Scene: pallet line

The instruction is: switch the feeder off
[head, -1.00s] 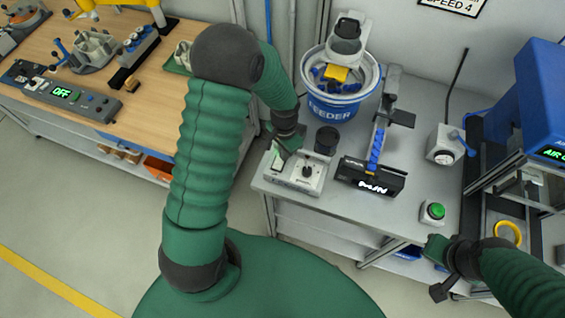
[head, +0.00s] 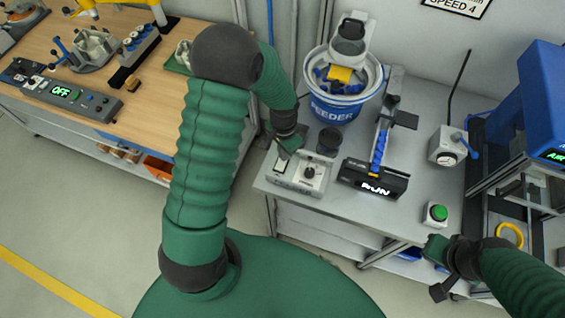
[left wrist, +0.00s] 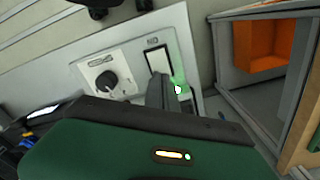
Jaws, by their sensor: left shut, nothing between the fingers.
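The blue-banded feeder bowl (head: 338,108) stands at the back of the grey bench. In front of it is a pale control box (head: 297,187) with a black knob (head: 309,173) and a white rocker switch (head: 282,167). My left gripper (head: 285,153) is shut and empty, just above the switch's far end. In the left wrist view its dark fingers (left wrist: 157,92) overlap the near end of the switch plate (left wrist: 160,61); I cannot tell whether they touch. A bright green patch (left wrist: 178,80) shows beside them. My right gripper (head: 440,268) is near the bench's front right; its jaws are unclear.
A black cup (head: 328,141) stands close behind the box. A track unit (head: 374,180) with a lit display reading RUN is to its right. A green button (head: 438,213) and a gauge box (head: 447,146) are farther right. A wooden bench (head: 100,75) is at left.

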